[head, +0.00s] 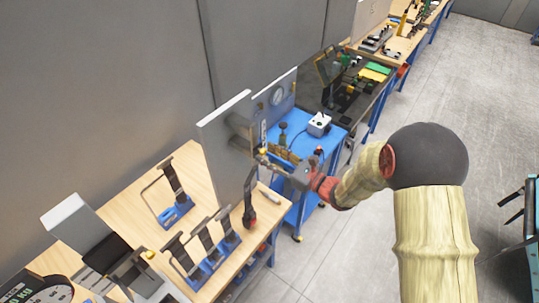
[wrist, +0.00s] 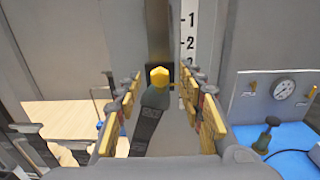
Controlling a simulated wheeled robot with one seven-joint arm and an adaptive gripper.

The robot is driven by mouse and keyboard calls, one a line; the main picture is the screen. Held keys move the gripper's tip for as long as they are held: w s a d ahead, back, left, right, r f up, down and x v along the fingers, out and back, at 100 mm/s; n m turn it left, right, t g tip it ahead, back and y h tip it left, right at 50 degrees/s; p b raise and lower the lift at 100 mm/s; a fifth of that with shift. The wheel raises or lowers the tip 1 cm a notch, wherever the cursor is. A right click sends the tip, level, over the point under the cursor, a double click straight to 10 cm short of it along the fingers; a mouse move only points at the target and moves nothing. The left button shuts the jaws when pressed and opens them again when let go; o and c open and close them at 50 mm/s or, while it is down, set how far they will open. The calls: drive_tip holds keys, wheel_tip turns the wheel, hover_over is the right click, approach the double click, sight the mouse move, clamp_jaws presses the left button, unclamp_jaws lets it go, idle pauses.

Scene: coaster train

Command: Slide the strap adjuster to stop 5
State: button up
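The strap adjuster shows as a yellow six-sided knob (wrist: 158,77) on a dark vertical strap (wrist: 157,30) in the wrist view. A white scale (wrist: 188,40) with the numbers 1 and 2 stands just right of the strap; lower marks are hidden behind my gripper. A dark loose strap end (wrist: 149,125) hangs below the knob. My gripper (wrist: 160,84) is open, with a finger on each side of the knob and gaps on both sides. I cannot tell how deep the knob sits between them. In the head view my gripper (head: 268,160) is at the grey upright panel (head: 222,125).
A wooden bench (head: 205,185) carries several blue-based strap stands (head: 176,212) left of the panel. A blue cart (head: 290,145) with a gauge panel (head: 283,95) and white box (head: 319,124) stands close on the right. Open floor (head: 370,255) lies right of the bench.

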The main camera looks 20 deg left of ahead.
drive_tip(key=shift+c, duration=1.3)
clamp_jaws()
